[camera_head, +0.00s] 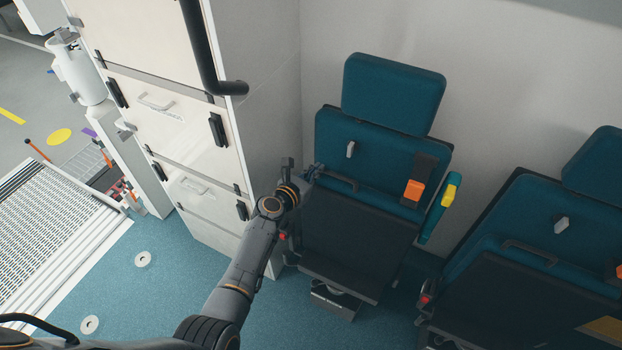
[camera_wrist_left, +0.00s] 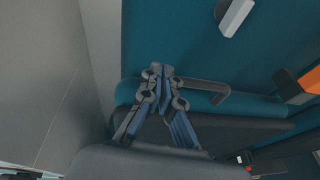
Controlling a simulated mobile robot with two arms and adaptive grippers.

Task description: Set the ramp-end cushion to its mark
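The ramp-end cushion (camera_head: 345,240) is on the seat nearer the ramp. Its dark face slants below the teal backrest (camera_head: 385,142), and a dark bar handle (camera_head: 343,182) runs along its upper edge. My left gripper (camera_head: 312,174) is at the left end of this handle. In the left wrist view the fingertips of my left gripper (camera_wrist_left: 160,73) are close together around the handle (camera_wrist_left: 212,86), so it looks shut on it. My right gripper is in neither view. I cannot make out which spot is the mark.
A second seat (camera_head: 510,270) stands to the right. A yellow-marked teal armrest (camera_head: 438,208) and an orange buckle (camera_head: 413,190) are by the first seat. A white cabinet (camera_head: 185,120) stands close on the left. The ramp (camera_head: 50,225) lies beyond clear blue floor (camera_head: 160,290).

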